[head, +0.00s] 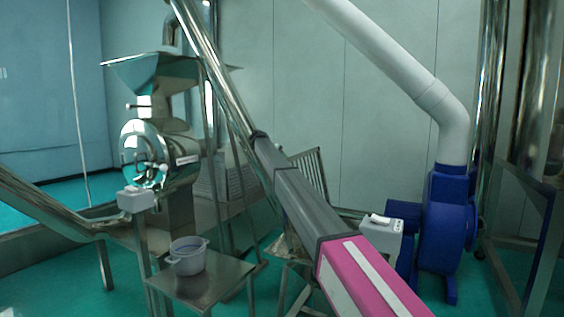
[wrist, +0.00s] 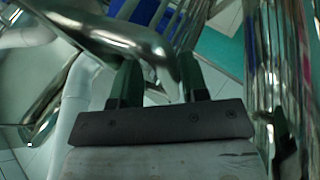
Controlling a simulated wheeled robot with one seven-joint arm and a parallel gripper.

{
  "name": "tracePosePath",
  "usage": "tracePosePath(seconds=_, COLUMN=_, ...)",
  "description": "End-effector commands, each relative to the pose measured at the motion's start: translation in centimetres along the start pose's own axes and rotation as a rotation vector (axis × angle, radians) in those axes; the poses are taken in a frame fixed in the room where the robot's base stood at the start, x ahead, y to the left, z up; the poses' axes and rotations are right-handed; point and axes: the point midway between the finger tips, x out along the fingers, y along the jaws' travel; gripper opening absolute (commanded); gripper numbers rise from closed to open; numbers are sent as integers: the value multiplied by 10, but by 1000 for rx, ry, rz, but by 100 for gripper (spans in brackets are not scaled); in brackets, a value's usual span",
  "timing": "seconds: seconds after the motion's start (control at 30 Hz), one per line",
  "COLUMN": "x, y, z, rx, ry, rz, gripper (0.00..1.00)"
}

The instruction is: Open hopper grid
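A metal grid of parallel bars (head: 312,175) stands tilted up just right of my arm in the head view; my arm hides its left part. Below it, a metal hopper-like part (head: 284,246) is mostly hidden by my arm. Barred metal also shows beyond the fingers in the wrist view (wrist: 155,14). My gripper (wrist: 159,75) has its two dark fingers apart, with a shiny bent metal tube (wrist: 115,38) seen between and beyond them. I cannot tell whether the fingers touch the tube. In the head view the gripper end (head: 258,138) is small, near a slanting steel pipe.
A steel mill with a funnel (head: 160,150) stands at the left. A grey pot (head: 187,255) sits on a small metal table (head: 215,283). A blue blower (head: 447,235) with a white duct and a white box (head: 382,236) stand at the right. Slanting steel pipes (head: 215,75) crowd the gripper.

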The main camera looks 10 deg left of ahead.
Motion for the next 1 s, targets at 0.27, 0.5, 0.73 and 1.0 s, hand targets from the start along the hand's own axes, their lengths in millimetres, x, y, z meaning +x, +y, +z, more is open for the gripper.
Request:
tracePosePath(seconds=0.27, x=-2, y=2, z=-3, rx=4, ry=5, rz=2, gripper=42)
tracePosePath(seconds=0.5, x=-22, y=1, z=-4, rx=4, ry=6, rz=2, gripper=42)
tracePosePath(seconds=0.73, x=-65, y=0, z=-3, rx=3, ry=5, rz=1, gripper=42)
tracePosePath(seconds=1.0, x=-105, y=0, z=-1, rx=2, ry=3, rz=1, gripper=42)
